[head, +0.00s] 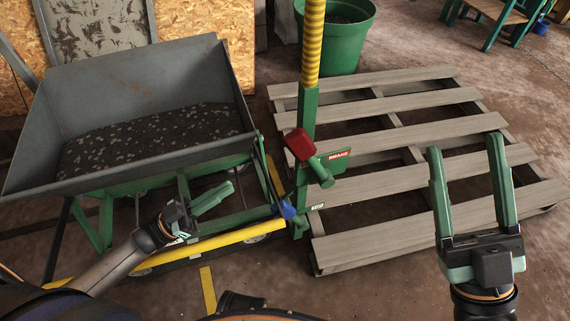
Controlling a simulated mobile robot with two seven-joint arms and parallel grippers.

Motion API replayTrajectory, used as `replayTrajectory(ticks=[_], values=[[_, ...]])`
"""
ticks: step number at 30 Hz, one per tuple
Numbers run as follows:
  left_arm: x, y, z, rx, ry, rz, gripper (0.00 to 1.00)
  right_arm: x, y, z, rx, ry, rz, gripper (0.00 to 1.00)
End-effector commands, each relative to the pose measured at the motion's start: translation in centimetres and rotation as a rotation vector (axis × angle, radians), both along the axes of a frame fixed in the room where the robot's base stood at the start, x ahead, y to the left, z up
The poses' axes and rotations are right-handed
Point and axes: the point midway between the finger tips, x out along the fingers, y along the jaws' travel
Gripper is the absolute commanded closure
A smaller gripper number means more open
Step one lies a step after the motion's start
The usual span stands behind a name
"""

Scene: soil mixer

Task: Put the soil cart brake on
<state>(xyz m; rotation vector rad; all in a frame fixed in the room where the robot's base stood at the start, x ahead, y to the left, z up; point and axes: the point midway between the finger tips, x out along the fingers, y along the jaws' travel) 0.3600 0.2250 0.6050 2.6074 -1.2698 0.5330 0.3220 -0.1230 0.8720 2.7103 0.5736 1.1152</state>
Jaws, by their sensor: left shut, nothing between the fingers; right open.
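The soil cart is a grey hopper (110,85) with dark soil in it, on a green frame (180,172) at the left. The brake lever, with a red grip (299,145) and a green end piece (322,172), is on a green post (306,110) at the cart's right. A red BRAKE label (339,155) is beside it. My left gripper (230,187) is shut and empty, low in front of the cart frame, left of the brake lever and apart from it. My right gripper (465,143) is open and empty, over the pallet, well right of the lever.
A wooden pallet (400,140) lies on the floor behind and right of the brake post. A yellow bar (235,237) runs low along the cart's front, with a blue part (288,210) near its right end. A green pot (338,42) stands at the back.

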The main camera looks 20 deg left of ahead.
Motion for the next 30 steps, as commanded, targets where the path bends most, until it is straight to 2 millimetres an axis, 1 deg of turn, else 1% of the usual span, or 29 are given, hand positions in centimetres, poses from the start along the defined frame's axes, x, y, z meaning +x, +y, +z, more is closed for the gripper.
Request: replayTrajectory(ticks=[1,6,19,23,26,30], values=[[-0.2,0.2,-0.8,-0.002,-0.011,-0.022,1.00,-0.4,0.1,-0.4,0.001,-0.025,0.007,0.34],[-0.6,0.4,-0.9,-0.010,-0.025,-0.064,1.00,-1.3,0.1,0.2,0.005,-0.068,0.018,0.34],[-0.5,0.2,-0.6,-0.012,-0.028,-0.068,1.00,-1.3,0.1,0.3,0.006,-0.072,0.019,0.34],[0.1,-0.8,0.0,-0.015,-0.030,-0.068,1.00,-1.3,0.2,0.3,0.007,-0.071,0.019,0.34],[1.0,-2.2,0.7,-0.015,-0.032,-0.069,1.00,-1.3,0.2,0.1,0.007,-0.069,0.019,0.34],[2.6,-4.5,2.0,-0.015,-0.032,-0.069,1.00,-1.3,0.2,-0.2,0.009,-0.067,0.021,0.34]])
